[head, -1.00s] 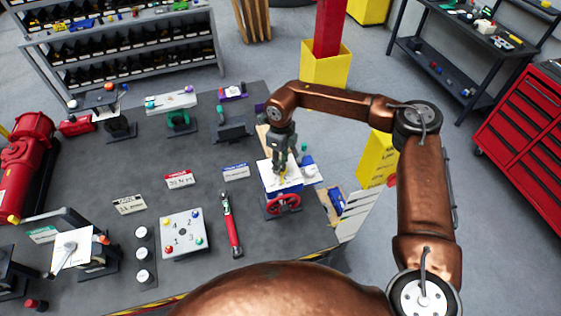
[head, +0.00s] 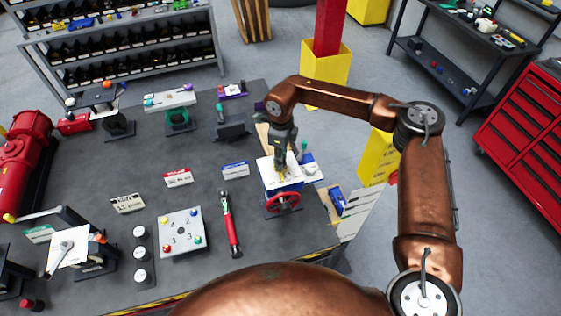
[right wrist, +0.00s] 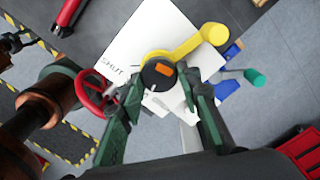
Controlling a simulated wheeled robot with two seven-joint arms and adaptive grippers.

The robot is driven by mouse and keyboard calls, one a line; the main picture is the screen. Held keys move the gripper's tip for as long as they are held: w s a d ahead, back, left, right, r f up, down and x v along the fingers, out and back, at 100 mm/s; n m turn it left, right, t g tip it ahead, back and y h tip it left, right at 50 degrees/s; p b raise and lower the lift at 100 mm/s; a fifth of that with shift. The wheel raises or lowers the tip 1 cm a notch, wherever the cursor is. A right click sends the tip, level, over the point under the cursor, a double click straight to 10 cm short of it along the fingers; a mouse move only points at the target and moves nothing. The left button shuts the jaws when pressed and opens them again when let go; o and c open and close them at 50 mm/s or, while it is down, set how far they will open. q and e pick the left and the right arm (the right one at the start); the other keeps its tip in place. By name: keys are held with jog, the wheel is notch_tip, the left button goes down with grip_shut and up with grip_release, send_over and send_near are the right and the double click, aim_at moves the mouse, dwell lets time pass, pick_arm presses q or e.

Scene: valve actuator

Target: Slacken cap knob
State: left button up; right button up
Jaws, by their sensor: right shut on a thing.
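The cap knob (right wrist: 158,73) is a dark round knob with an orange mark, in the right wrist view. A yellow lever (right wrist: 185,47) reaches from beside it to the upper right, over a white plate (right wrist: 130,45) marked SHUT. My right gripper (right wrist: 161,88) points down at the knob, its green fingers on either side, shut on it. In the head view my right gripper (head: 282,165) stands over the white-topped valve unit and hides most of the knob. My left gripper is not in view.
A red handwheel (head: 284,203) is on the valve unit's front, close to the gripper. A red-handled wrench (head: 230,225) and a grey panel with coloured buttons (head: 181,245) lie to the left. A yellow box (head: 378,158) stands off the table to the right.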

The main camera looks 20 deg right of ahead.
jog(key=n+b, duration=0.2)
jog(key=n, duration=0.1)
jog(key=shift+f+n, duration=0.15)
jog(key=shift+n, duration=0.15)
jog(key=n+b, duration=0.2)
jog(key=n, duration=0.1)
jog(key=shift+w+n, duration=0.1)
jog(key=shift+n, duration=0.2)
jog(key=n+b, duration=0.1)
jog(key=n, duration=0.2)
jog(key=shift+n+b, duration=0.3)
jog(key=shift+b, duration=0.1)
jog(key=shift+n+b, duration=0.45)
jog(key=shift+n, duration=1.05)
jog(key=shift+w+r, duration=0.1)
jog(key=shift+r, duration=0.1)
jog(key=o, duration=1.2)
jog(key=shift+c, duration=0.2)
notch_tip(320, 180, up, 12)
